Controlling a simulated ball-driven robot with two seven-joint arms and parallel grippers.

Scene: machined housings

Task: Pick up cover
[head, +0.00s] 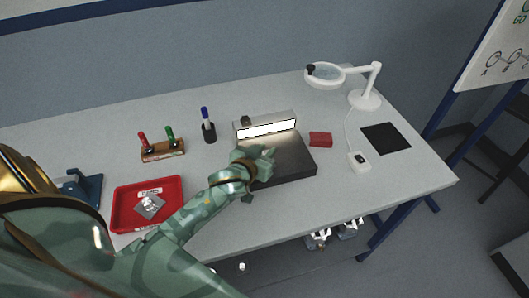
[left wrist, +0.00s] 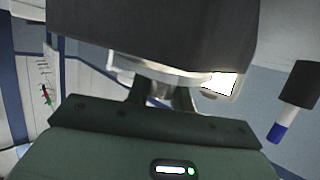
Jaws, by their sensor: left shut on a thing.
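My left gripper (head: 264,160) reaches over the dark inspection stand with the bright lit panel (head: 266,129). In the left wrist view its two fingers (left wrist: 162,96) are shut on a pale metallic piece, which I take to be the cover (left wrist: 160,68). Only a thin, curved edge of this piece shows, just beyond the fingertips. In the head view my gripper hides it. A large dark block fills the top of the left wrist view, above the piece. My right gripper is not in view.
A red tray (head: 123,222) with a small grey part (head: 150,206) stands left. A wooden holder (head: 162,151), a marker stand (head: 209,132), a red block (head: 320,139), a black mat (head: 386,138) and a magnifier lamp (head: 364,98) surround the stand. The table's right front is clear.

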